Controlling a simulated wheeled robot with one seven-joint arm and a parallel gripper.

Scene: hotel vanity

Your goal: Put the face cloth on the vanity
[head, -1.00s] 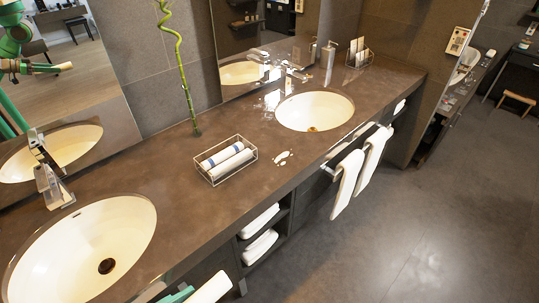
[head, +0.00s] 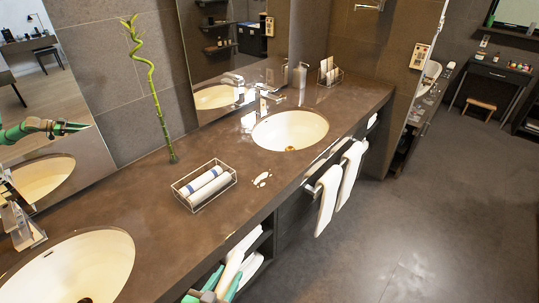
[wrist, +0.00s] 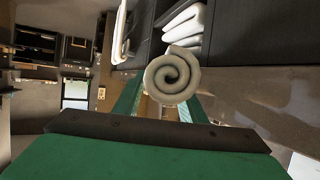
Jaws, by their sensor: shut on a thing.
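The face cloth (wrist: 172,76) is a white roll, seen end-on as a spiral in the wrist view. It sits between the two green fingers of my gripper (wrist: 160,103), which is shut on it. In the head view my gripper (head: 219,284) is at the bottom edge, in front of the vanity's open shelf, and the pale cloth (head: 231,263) rises from it beside the front edge. The vanity (head: 115,205) has a long brown stone top. Part of my gripper is cut off by the frame.
A wire basket (head: 178,189) with two rolled cloths stands on the counter, near a bamboo stalk (head: 163,125). Two sinks (head: 290,130) (head: 70,268) flank this stretch. Towels (head: 328,200) hang from the front rail. Bare counter lies around the basket.

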